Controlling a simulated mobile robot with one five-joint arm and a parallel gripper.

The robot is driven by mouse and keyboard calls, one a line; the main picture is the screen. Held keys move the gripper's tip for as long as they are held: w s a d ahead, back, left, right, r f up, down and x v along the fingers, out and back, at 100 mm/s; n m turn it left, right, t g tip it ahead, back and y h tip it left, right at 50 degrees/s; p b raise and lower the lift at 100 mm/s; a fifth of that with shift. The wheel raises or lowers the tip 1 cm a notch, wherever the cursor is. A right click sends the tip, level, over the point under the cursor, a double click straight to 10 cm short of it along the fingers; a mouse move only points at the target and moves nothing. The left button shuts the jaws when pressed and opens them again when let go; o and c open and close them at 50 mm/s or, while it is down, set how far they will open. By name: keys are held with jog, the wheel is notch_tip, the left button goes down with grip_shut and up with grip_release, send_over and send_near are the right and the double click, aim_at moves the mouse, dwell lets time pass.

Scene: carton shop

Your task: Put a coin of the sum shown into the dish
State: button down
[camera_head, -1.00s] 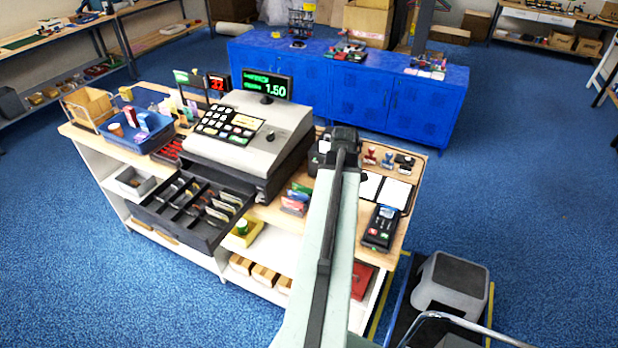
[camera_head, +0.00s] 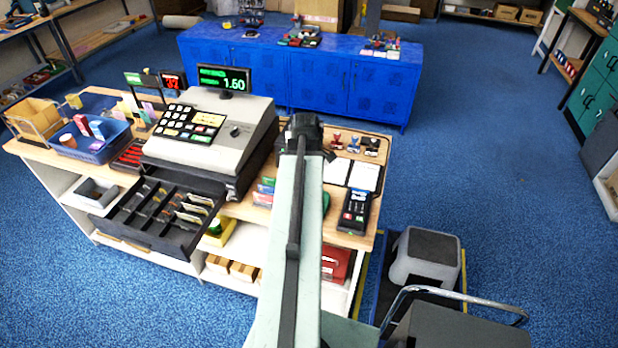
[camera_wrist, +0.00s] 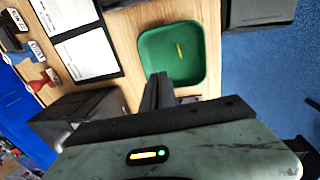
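The register's drawer (camera_head: 150,238) is open, with dark compartments holding notes and small items; single coins are too small to make out. The green dish (camera_wrist: 150,62) lies on the wooden counter in the wrist view, with a small thin yellow thing (camera_wrist: 180,50) inside, perhaps a coin. In the head view my arm hides most of the dish (camera_head: 326,203). My gripper (camera_wrist: 163,77) has its dark fingers close together at the dish's near edge, with nothing visible between them.
The card terminal (camera_head: 355,210) and a white-paper pad (camera_head: 364,175) lie right of my arm. Stamps (camera_head: 336,141) stand behind. A blue tray (camera_head: 88,150) sits at the counter's left. A grey step stool (camera_head: 425,255) stands on the right. Blue carpet is open further right.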

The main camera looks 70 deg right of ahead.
notch_tip(320, 180, down, 6)
jog(key=b, duration=0.5)
jog(key=shift+r, duration=0.15)
jog(key=c, duration=2.1)
grip_release()
jog(key=o, duration=0.5)
notch_tip(320, 180, up, 8)
jog(key=a+p, duration=0.1)
jog(key=p, duration=0.6)
